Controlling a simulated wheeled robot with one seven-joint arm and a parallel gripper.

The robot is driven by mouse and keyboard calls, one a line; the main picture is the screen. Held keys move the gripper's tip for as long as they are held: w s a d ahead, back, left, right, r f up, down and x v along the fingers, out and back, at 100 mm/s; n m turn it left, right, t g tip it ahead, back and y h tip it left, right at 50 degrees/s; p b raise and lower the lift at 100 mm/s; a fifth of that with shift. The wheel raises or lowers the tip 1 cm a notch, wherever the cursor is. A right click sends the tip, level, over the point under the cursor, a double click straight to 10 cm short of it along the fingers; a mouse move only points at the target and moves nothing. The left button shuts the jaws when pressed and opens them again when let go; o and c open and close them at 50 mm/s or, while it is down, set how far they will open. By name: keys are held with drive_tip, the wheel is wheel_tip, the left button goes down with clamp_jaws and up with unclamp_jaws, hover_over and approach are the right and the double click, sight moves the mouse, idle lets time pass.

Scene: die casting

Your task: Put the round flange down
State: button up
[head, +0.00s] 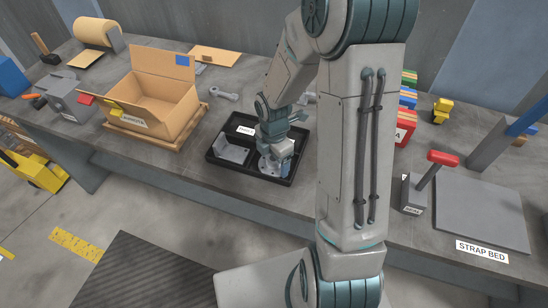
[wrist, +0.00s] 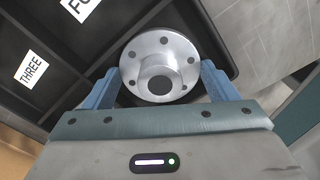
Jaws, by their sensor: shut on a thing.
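The round flange (wrist: 160,52) is a silvery metal disc with bolt holes and a raised hub. In the wrist view it sits between the two blue fingers of my gripper (wrist: 160,88), which are shut on its sides. In the head view the flange (head: 269,166) is partly hidden under my gripper (head: 275,158), at the right part of a black divided tray (head: 232,170). I cannot tell whether the flange touches the tray floor. A grey angled bracket (head: 233,154) lies in the tray's left compartment. The wrist view shows tray labels reading THREE (wrist: 31,68) and a partly cut-off one.
An open cardboard box (head: 160,105) stands on a wooden pallet left of the tray. A grey connecting part (head: 223,92) lies behind the tray. At the right are coloured boxes (head: 406,100), a red-handled lever (head: 432,170) and a strap bed plate (head: 470,213).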

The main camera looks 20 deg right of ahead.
drive_tip(key=shift+f, duration=0.1)
drive_tip(key=o, duration=1.5)
drive_tip(key=shift+c, duration=0.2)
wheel_tip(320, 180, up, 11)
drive_tip(key=p, duration=0.1)
drive_tip(key=s+r+m+t, duration=0.1)
drive_tip(key=s+r+m, duration=0.4)
drive_tip(key=m, duration=0.6)
drive_tip(key=s+r+m+t, duration=0.2)
drive_tip(key=s+r+m, duration=0.4)
drive_tip(key=s+m, duration=0.3)
drive_tip(key=shift+s+m, duration=0.15)
drive_tip(key=shift+m, duration=0.85)
